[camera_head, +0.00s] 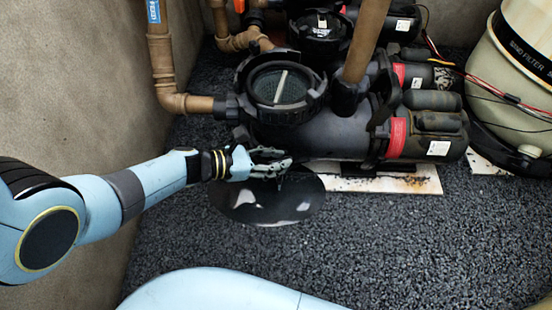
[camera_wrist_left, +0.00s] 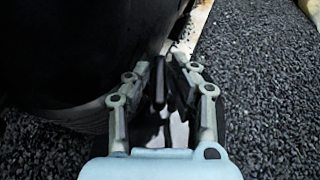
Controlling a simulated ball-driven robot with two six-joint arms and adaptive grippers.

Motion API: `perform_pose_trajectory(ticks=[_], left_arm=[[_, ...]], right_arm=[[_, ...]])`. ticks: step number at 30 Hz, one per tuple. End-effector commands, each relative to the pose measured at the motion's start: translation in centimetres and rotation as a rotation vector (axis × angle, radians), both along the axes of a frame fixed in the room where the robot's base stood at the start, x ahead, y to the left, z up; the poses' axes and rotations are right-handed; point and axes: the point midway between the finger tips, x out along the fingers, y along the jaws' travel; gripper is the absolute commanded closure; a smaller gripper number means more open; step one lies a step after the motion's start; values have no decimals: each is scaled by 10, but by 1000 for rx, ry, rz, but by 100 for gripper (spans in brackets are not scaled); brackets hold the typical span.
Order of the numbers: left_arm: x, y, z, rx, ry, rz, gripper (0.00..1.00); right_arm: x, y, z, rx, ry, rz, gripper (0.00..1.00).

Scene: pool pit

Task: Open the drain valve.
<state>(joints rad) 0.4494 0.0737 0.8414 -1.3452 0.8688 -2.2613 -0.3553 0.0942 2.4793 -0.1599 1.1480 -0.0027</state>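My left gripper (camera_head: 286,158) reaches in from the left, low against the front underside of this pump. In the left wrist view my left gripper (camera_wrist_left: 164,68) has its fingertips close together beside the pump's dark rounded body (camera_wrist_left: 80,50). A thin dark upright piece (camera_wrist_left: 160,82) shows between the fingers. I cannot tell whether it is the drain valve's handle or a finger pad, nor whether the fingers grip it. No drain valve shows clearly. My right gripper is out of view.
A dark, shiny puddle (camera_head: 262,206) lies on the gravel under my left gripper. Brown pipes (camera_head: 165,70) run along the wall. A second pump (camera_head: 322,28) stands behind, and a beige filter tank (camera_head: 510,85) at the right. Open gravel (camera_head: 410,245) lies in front.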

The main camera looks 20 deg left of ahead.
Motion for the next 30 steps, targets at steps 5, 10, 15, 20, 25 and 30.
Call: perform_pose_trajectory(ticks=[5,10,15,20,25,30], left_arm=[[0,0,0,0,0,0,99],[0,0,0,0,0,0,100],[-1,0,0,-1,1,15,100],[-2,-1,-1,-1,2,73,100],[-4,-2,-1,-1,4,180,100],[-4,-3,-1,-1,4,300,100]], right_arm=[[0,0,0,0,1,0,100],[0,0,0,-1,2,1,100],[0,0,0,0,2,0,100],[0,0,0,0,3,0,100],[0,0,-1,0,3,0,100],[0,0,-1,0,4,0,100]])
